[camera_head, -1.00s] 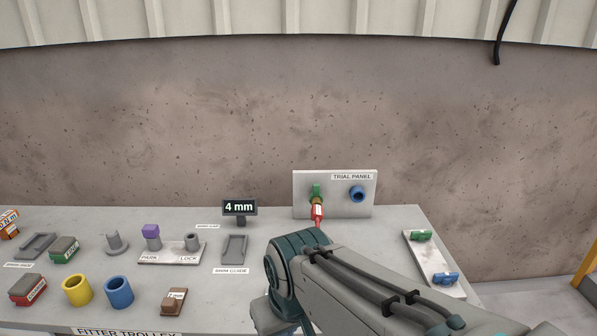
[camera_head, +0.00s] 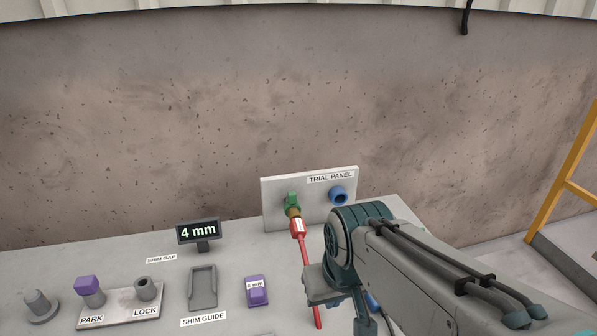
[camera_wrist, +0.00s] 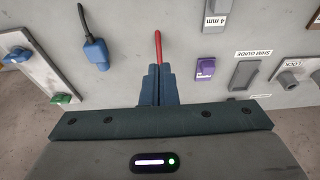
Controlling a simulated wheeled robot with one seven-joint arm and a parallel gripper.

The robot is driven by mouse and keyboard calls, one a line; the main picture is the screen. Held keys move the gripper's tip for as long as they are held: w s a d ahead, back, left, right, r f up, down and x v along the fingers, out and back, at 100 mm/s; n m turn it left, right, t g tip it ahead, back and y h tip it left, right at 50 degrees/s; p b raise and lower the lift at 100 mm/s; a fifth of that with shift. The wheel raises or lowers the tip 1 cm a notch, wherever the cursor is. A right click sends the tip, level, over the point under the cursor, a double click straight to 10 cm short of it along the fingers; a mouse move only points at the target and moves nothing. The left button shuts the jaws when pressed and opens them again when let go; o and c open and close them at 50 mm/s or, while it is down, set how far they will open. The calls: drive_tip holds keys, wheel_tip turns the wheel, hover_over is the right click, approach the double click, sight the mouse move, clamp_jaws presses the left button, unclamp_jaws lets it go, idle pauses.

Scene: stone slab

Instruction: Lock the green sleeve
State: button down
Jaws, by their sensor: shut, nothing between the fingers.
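The green sleeve (camera_head: 291,201) sits on the left fitting of the trial panel (camera_head: 314,205). A brass-coloured collar joins it to a red plug (camera_head: 298,229), whose red lead (camera_head: 309,275) runs down towards the table. A blue fitting (camera_head: 338,195) is on the panel's right. My gripper (camera_wrist: 158,70) is shut and empty in the wrist view. The red lead (camera_wrist: 157,46) shows just beyond its fingertips; whether they touch cannot be told. In the head view my arm hides the fingers. A purple-topped peg (camera_head: 88,286) stands at PARK; the LOCK post (camera_head: 148,289) has no purple cap.
A grey shim guide (camera_head: 203,288), a purple 6 mm block (camera_head: 257,291) and a 4 mm display (camera_head: 199,233) stand left of the lead. The wrist view shows a blue plug (camera_wrist: 95,54) and a plate with a green piece (camera_wrist: 64,99) on the left.

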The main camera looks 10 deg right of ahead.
drive_tip(key=shift+s, duration=0.1)
drive_tip(key=w+r, duration=0.3)
drive_tip(key=w, duration=0.5)
drive_tip(key=w+r, duration=0.3)
drive_tip(key=w, duration=0.5)
approach(292, 184)
drive_tip(key=s, duration=0.1)
drive_tip(key=s+r, duration=0.1)
drive_tip(key=s, duration=0.1)
drive_tip(key=shift+s+a+r+t, duration=0.2)
drive_tip(key=shift+a+r+t, duration=0.05)
drive_tip(key=shift+r+t, duration=0.15)
drive_tip(key=shift+f, duration=0.15)
drive_tip(key=p+x, duration=0.1)
drive_tip(key=x, duration=0.8)
drive_tip(key=shift+w+f+p, duration=0.2)
drive_tip(key=shift+f+p, duration=0.1)
